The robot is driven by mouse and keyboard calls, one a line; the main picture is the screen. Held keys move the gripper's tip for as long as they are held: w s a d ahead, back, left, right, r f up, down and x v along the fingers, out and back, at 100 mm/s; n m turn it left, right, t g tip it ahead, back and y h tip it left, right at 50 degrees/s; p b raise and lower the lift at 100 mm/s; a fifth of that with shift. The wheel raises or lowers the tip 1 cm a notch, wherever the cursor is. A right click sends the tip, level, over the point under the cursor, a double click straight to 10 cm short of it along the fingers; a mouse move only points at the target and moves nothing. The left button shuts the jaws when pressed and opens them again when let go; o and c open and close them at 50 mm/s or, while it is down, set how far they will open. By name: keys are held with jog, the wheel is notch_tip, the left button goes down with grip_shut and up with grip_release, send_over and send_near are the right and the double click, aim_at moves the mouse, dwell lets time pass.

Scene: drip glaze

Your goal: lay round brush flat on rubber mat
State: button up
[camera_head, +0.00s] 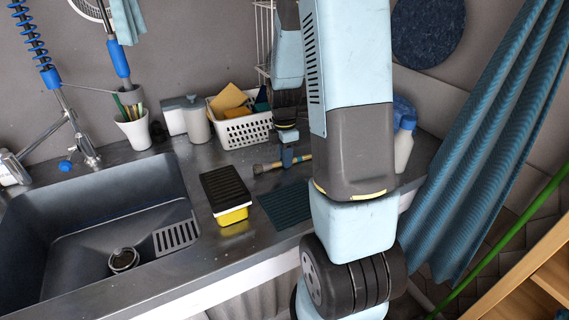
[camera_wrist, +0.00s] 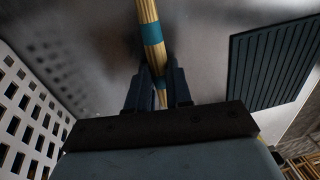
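The round brush (camera_head: 267,167) is low over the counter in front of the white basket, lying roughly crosswise. I cannot tell whether the brush touches the counter. The rubber mat (camera_head: 287,205), dark teal and ribbed, lies flat nearer the front edge; it also shows in the wrist view (camera_wrist: 272,62), bare.
A white basket (camera_head: 240,131) with sponges stands just behind the brush. A black ribbed block with a yellow base (camera_head: 226,190) sits left of the mat, beside the sink (camera_head: 100,225). A white bottle (camera_head: 403,148) stands right, partly behind my arm.

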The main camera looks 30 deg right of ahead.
grip_shut()
jog(key=shift+r, duration=0.1)
jog(key=shift+r, duration=3.95)
